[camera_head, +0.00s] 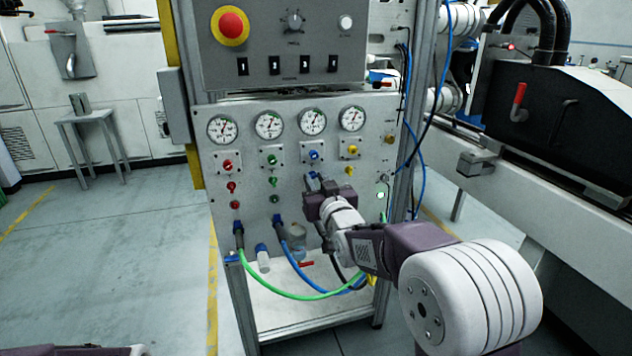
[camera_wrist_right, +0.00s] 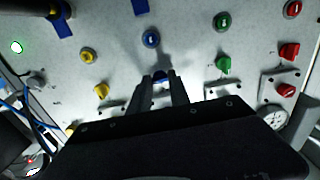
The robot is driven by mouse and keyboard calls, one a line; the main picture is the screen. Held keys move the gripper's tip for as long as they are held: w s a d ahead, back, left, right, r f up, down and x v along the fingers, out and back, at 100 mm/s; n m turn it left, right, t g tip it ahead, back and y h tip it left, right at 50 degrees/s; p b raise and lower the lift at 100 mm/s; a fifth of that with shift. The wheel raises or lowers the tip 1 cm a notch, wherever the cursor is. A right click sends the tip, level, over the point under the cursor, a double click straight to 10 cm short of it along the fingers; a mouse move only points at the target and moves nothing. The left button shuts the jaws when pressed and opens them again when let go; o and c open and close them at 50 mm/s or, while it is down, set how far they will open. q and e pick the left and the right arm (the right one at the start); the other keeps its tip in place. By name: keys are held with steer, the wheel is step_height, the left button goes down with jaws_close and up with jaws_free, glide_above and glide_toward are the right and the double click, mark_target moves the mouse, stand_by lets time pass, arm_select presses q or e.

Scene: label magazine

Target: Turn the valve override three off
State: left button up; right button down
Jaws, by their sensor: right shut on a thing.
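The panel (camera_head: 228,122) has coloured columns of valve knobs, from left red, green, blue, yellow. My right gripper (camera_head: 314,182) is at the third column, below the upper blue knob (camera_head: 313,155). In the right wrist view, where the panel appears turned over, my right gripper (camera_wrist_right: 161,84) is shut on a small blue knob (camera_wrist_right: 161,74), the third override. Its fingers cover most of the knob, so its angle cannot be read. It lies in line with the green knob (camera_wrist_right: 224,65) and the yellow knob (camera_wrist_right: 101,90).
A blue button (camera_wrist_right: 151,39) is close to the gripped knob. Several gauges (camera_head: 311,121) sit above the knobs. A green hose (camera_head: 290,295) and blue hoses hang below. A red emergency button (camera_head: 231,26) is on the upper box. A green lamp (camera_head: 381,195) glows at right.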

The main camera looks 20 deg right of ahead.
steer(key=n+b, duration=0.1)
steer(key=n, duration=0.3)
steer(key=shift+f, duration=0.1)
steer(key=n+b, duration=0.1)
steer(key=n, duration=0.4)
steer(key=shift+b, duration=0.35)
steer(key=n+b, duration=0.1)
steer(key=n, duration=0.4)
steer(key=shift+n+b, duration=0.75)
steer(key=shift+n, duration=1.15)
steer(key=c, duration=1.2)
jaws_free()
